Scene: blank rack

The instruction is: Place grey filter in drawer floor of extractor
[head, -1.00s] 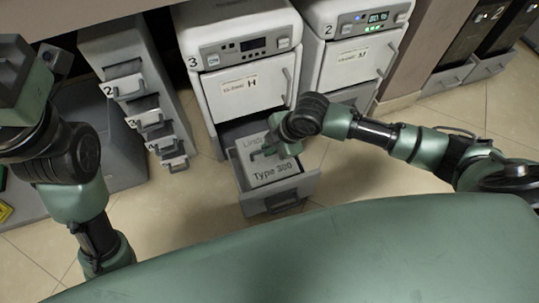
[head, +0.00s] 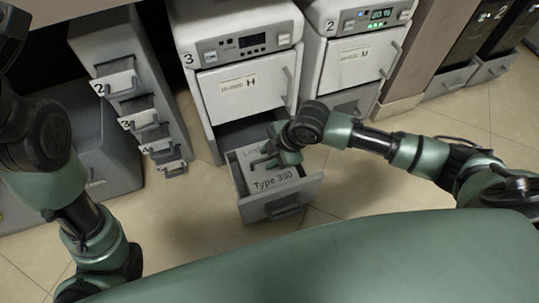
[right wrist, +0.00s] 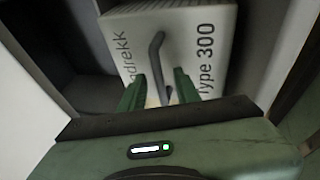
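The grey filter (head: 275,181) is a light box lettered "Type 300". It sits inside the pulled-out bottom drawer (head: 296,204) of extractor 3 (head: 240,85). In the right wrist view the filter (right wrist: 205,22) has a dark bent handle (right wrist: 155,60) on its top face. My right gripper (head: 265,160) is over the filter in the drawer. In the right wrist view its two green fingers (right wrist: 158,84) are apart, one on each side of the handle, with gaps showing. My left arm is at the left edge of the head view; its fingers are not visible.
Extractor 2 (head: 350,62) stands to the right of extractor 3. A grey rack with several numbered small drawers (head: 140,118) stands on the left. A dark grey box (head: 100,165) is beside it.

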